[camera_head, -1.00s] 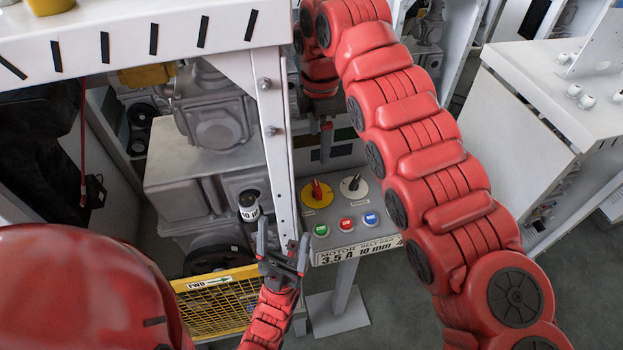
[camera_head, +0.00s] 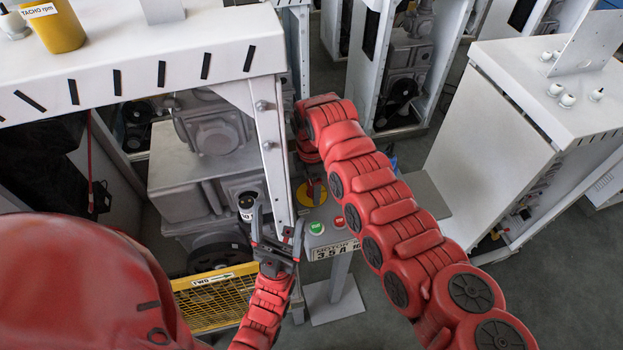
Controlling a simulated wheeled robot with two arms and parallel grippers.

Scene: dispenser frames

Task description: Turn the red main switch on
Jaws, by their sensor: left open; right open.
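The red main switch (camera_head: 311,190) is a red knob on a yellow disc, on the grey control panel (camera_head: 316,222). My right arm reaches over the panel and bends down at its far end. My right gripper (camera_head: 311,178) is at the switch, small and dark in the view. It is open, but I cannot tell whether its fingers touch the knob or stand around it. The knob's exact angle is unclear. My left gripper (camera_head: 277,222) is open and empty, pointing up in front of the panel's left side, apart from the switch.
A green button (camera_head: 316,228) and a partly covered red button (camera_head: 339,222) sit below the switch. My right arm hides most of the panel's right side. A white frame post (camera_head: 275,150) stands left of the panel, with a yellow mesh guard (camera_head: 215,302) below.

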